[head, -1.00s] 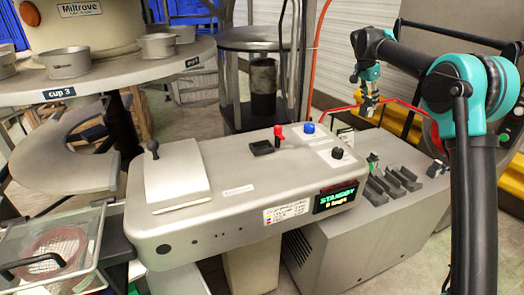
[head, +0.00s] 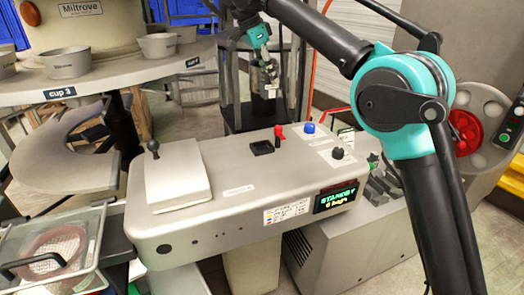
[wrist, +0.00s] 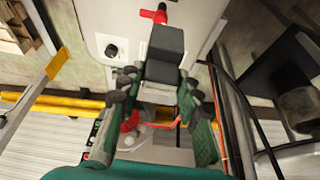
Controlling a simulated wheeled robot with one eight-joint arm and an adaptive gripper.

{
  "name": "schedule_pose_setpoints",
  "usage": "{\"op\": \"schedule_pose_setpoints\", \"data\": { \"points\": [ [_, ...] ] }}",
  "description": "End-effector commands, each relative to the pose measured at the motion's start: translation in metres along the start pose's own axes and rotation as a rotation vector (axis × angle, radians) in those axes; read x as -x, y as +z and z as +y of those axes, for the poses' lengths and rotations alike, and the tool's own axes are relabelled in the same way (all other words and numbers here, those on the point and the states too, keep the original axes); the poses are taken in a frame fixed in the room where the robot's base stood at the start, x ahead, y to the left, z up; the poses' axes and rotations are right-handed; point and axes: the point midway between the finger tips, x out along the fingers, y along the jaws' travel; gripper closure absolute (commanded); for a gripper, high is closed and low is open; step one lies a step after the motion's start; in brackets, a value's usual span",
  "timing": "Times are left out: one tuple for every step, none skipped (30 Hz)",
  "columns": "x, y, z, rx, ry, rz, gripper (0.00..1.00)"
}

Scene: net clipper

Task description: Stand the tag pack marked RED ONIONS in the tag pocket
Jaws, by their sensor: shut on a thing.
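My gripper (head: 268,66) is raised above the far side of the grey console, in front of the dark metal stand. In the wrist view my gripper (wrist: 157,98) is shut on a dark grey block, the tag pack (wrist: 165,52), which projects beyond the fingertips. No lettering on the pack can be read, so I cannot tell its marking. A small black holder, which looks like the tag pocket (head: 262,147), sits on the console top beside a red lever. My gripper is above and beyond it, apart from it.
A caged stand (head: 235,90) rises behind.

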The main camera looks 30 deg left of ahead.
Motion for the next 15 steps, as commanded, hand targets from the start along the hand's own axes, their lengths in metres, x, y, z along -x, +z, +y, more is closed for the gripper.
{"op": "schedule_pose_setpoints", "data": {
  "points": [
    [0.008, 0.009, 0.004, 0.002, -0.001, 0.000, 0.96],
    [0.011, 0.013, 0.005, 0.001, -0.001, 0.000, 0.96],
    [0.015, 0.017, 0.007, 0.001, -0.001, 0.000, 0.96],
    [0.017, 0.019, 0.008, 0.001, -0.001, 0.000, 0.96],
    [0.018, 0.021, 0.009, 0.001, -0.001, 0.000, 0.96],
    [0.017, 0.024, 0.010, -0.001, -0.001, 0.000, 0.96],
    [0.016, 0.025, 0.010, -0.001, -0.001, 0.000, 0.96],
    [0.013, 0.027, 0.010, -0.002, -0.001, 0.000, 0.96],
    [0.008, 0.029, 0.010, -0.002, 0.000, 0.000, 0.96],
    [0.004, 0.031, 0.010, -0.002, 0.000, 0.000, 0.96],
    [-0.002, 0.033, 0.011, -0.002, 0.000, 0.000, 0.96],
    [-0.009, 0.036, 0.011, -0.002, 0.000, 0.000, 0.96],
    [-0.016, 0.038, 0.010, -0.002, 0.000, 0.000, 0.96],
    [-0.022, 0.041, 0.010, -0.002, 0.000, 0.000, 0.96],
    [-0.030, 0.044, 0.011, -0.001, 0.000, 0.000, 0.96]
  ]
}}
